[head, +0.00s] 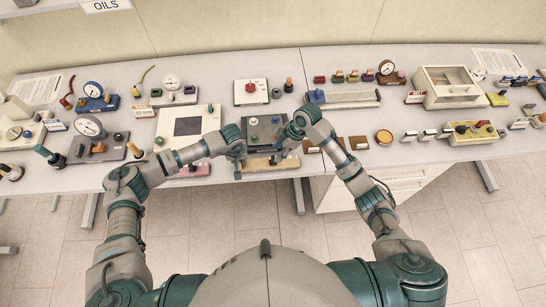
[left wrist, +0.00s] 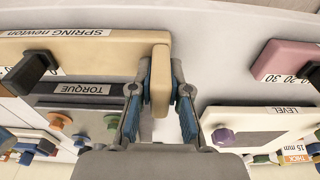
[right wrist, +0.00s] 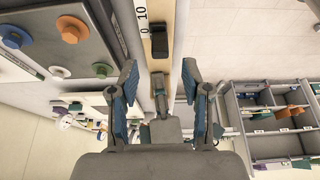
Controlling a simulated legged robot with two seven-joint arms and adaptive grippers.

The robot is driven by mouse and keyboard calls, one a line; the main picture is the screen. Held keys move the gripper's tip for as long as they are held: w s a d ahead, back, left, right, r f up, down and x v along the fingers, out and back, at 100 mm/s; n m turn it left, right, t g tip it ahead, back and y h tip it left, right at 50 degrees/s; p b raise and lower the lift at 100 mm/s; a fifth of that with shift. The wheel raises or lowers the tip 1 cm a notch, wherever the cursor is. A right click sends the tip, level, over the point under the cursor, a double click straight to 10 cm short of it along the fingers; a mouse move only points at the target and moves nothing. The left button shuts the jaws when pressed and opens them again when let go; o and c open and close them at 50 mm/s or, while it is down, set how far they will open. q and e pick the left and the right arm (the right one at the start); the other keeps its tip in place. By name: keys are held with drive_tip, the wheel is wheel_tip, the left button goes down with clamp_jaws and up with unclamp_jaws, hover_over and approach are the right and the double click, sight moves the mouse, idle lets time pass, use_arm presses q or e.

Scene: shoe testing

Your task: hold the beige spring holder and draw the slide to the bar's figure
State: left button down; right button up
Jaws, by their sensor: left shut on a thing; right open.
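The beige spring holder (head: 262,165) lies along the table's front edge, labelled "SPRING newton" in the left wrist view (left wrist: 110,48). My left gripper (head: 240,158) is shut on its upright beige end post, between both fingers (left wrist: 158,88). A black slide (right wrist: 160,42) sits on the bar beside the printed 0 and 10; it also shows in the left wrist view (left wrist: 32,68). My right gripper (right wrist: 159,85) is open, with a small grey end piece (right wrist: 160,88) between its fingers and a gap on each side. Any other figure on the bar is not readable.
The grey TORQUE board (left wrist: 85,100) with coloured knobs lies just behind the holder. The white LEVEL board (left wrist: 255,125) and a pink block (left wrist: 285,60) are on its other side. A grey compartment rack (right wrist: 265,105) shows low in the right wrist view. Many other testers fill the table.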

sight(273, 157)
drive_tip(key=x, duration=0.5)
drive_tip(key=shift+a+f, duration=0.1)
drive_tip(key=shift+f, duration=0.3)
clamp_jaws()
